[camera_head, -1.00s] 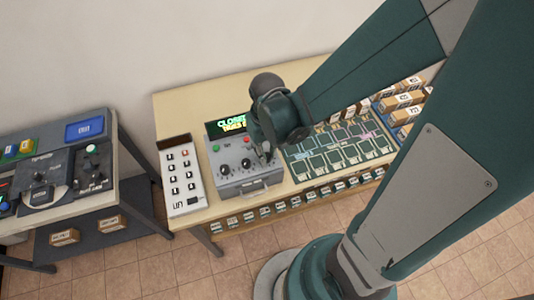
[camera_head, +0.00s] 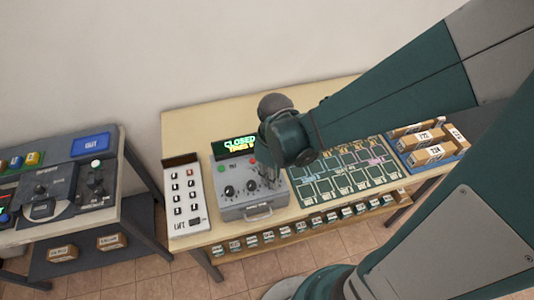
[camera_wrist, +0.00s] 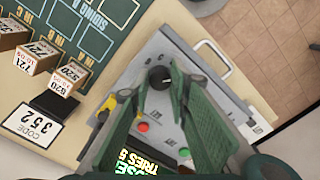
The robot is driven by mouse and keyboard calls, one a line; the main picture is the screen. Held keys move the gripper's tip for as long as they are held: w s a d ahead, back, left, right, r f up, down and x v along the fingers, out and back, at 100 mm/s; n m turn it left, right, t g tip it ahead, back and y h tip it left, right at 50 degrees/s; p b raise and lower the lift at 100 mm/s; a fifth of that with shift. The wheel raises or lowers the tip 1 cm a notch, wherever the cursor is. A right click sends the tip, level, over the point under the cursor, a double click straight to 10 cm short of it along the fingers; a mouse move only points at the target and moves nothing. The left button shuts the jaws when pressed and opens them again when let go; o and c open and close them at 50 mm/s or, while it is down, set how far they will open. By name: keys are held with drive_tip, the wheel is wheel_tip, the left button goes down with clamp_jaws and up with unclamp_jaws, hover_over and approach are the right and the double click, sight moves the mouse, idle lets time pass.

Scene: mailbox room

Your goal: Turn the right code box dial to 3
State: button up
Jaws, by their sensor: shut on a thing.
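The grey code box (camera_head: 248,211) stands on the wooden table, with two black dials visible in the head view, the left dial (camera_head: 229,191) and the middle dial (camera_head: 251,187). Its lit display (camera_head: 239,143) reads CLOSED, with a partly hidden TRIES line below. My gripper (camera_head: 268,183) points down over the box's right side and hides the right dial there. In the wrist view, my gripper (camera_wrist: 160,80) has its fingers on both sides of the round black right dial (camera_wrist: 160,77), shut on it. The dial's setting is not readable.
A white keypad panel (camera_head: 186,203) stands left of the box. A green sorting board (camera_head: 350,172) and a tray with cartons (camera_head: 427,150) lie to the right.

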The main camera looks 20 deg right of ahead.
drive_tip(key=o, duration=0.9)
drive_tip(key=shift+r, duration=0.15)
wheel_tip(320, 180, up, 12)
drive_tip(key=shift+f, duration=0.2)
idle(0.7)
idle(0.5)
drive_tip(key=shift+d+r, duration=0.1)
drive_tip(key=s+d+r+m+t+b, duration=0.2)
drive_tip(key=d+r+m+t+b, duration=0.2)
drive_tip(key=m+t, duration=0.3)
drive_tip(key=shift+d+r+m+b, duration=0.4)
drive_tip(key=shift+d+r+m, duration=0.1)
drive_tip(key=shift+d, duration=0.15)
idle(0.5)
idle(0.3)
